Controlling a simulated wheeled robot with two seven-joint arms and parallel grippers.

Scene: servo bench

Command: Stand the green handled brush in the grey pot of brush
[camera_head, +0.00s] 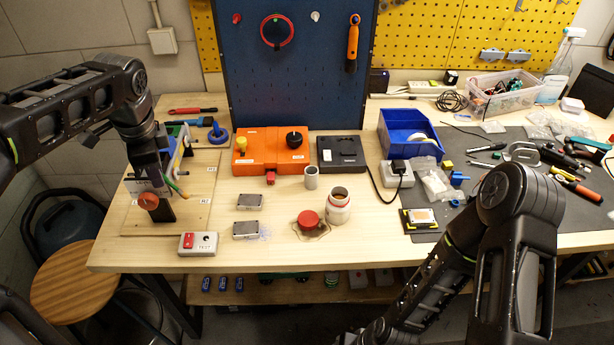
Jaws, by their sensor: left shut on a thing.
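The grey pot (311,177) is a small open cylinder standing upright on the wooden bench, in front of the black box. The green handled brush (178,190) is a thin slanted stick, green with an orange-brown end, at the left over the wooden board. My left gripper (166,178) is shut on it, well to the left of the pot. The gripper and the fixture behind it hide part of the brush. My right arm (520,205) comes in at the lower right; its gripper is out of the picture.
An orange box (270,150) stands between brush and pot, set further back. Two small metal blocks (247,229), a red lid (308,220) and a white jar (338,206) stand nearer the front. A blue bin (408,130) is right of the pot.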

